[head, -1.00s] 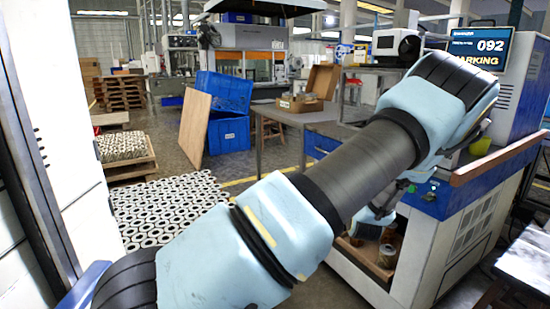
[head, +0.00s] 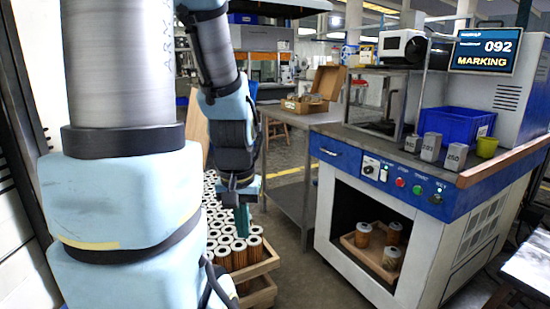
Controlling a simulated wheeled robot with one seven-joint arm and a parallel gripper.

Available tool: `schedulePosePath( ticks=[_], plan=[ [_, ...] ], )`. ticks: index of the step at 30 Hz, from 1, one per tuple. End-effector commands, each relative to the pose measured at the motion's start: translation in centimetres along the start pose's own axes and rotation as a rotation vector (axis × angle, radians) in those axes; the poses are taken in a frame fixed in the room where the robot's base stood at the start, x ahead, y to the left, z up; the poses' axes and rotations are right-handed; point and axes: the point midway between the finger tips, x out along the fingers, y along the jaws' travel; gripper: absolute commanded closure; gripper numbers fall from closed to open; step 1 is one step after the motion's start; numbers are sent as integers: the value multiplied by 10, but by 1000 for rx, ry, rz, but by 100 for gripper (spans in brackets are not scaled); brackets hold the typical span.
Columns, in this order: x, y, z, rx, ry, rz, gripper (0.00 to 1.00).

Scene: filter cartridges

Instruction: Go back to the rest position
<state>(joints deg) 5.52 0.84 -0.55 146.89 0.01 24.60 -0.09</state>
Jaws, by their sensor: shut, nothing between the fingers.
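My gripper (head: 243,220) hangs pointing down at the left of the middle, beside my upright arm. Its narrow fingers are shut and nothing shows between them. It appears in front of or above the rows of filter cartridges (head: 254,247), which have white tops and brown sides and stand in a wooden crate (head: 262,292). I cannot tell the exact height of the fingers over them. Three more cartridges (head: 363,235) stand in a wooden tray (head: 378,268) inside the open bay of the marking machine (head: 335,262), well to the right of my gripper.
On the machine top are several grey blocks (head: 431,147), a blue bin (head: 462,124) and a yellow-green cup (head: 487,147). A screen (head: 483,50) reads "092 MARKING". A grey table (head: 292,118) with a cardboard box (head: 325,83) stands behind.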

Motion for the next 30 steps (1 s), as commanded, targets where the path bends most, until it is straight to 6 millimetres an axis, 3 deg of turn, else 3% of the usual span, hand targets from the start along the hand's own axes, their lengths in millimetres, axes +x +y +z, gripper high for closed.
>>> schedulePosePath(
  ticks=[1, 8, 18, 23, 30],
  plan=[
    [-16, 0, -3, -1, 2, 1, 100],
    [-57, 1, -10, -3, 3, 2, 100],
    [-135, 2, -21, -5, 5, 2, 100],
    [-148, 2, -23, -5, 5, 3, 100],
    [-146, 2, -23, -5, 5, 3, 100]
  ],
)
